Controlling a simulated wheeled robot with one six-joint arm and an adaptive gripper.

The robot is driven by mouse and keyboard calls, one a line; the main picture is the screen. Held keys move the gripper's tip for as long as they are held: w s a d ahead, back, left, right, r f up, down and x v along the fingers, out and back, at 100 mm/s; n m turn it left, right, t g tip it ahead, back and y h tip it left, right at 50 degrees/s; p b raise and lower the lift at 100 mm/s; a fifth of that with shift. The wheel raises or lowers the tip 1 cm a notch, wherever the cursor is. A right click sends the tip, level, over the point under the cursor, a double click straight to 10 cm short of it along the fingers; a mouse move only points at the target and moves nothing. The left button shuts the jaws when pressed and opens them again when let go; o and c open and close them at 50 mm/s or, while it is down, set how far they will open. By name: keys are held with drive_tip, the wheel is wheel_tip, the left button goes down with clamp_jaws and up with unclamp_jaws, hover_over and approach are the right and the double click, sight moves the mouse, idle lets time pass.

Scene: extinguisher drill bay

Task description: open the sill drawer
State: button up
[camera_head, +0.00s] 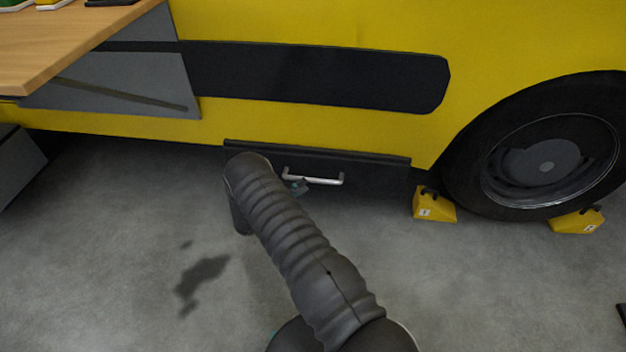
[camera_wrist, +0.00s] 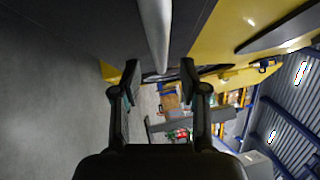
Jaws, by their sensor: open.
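The sill drawer (camera_head: 375,180) is a dark box front low under the yellow vehicle body. It looks shut under a dark ledge. Its silver bar handle (camera_head: 322,181) runs level across the front. In the wrist view the handle (camera_wrist: 155,30) runs up the picture, ahead of and between the two fingers. My gripper (camera_wrist: 158,75) is open, with one dark finger on each side of the handle's line. I cannot tell whether the fingers touch it. In the head view my arm hides most of the gripper, and a small part (camera_head: 299,187) shows at the handle's left end.
A wheel (camera_head: 545,165) stands to the right, with yellow chocks (camera_head: 434,205) and (camera_head: 578,220) at its base. A wooden tabletop (camera_head: 70,45) juts in at upper left.

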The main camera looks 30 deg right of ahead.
sight(312, 179)
drive_tip(key=shift+x, duration=2.3)
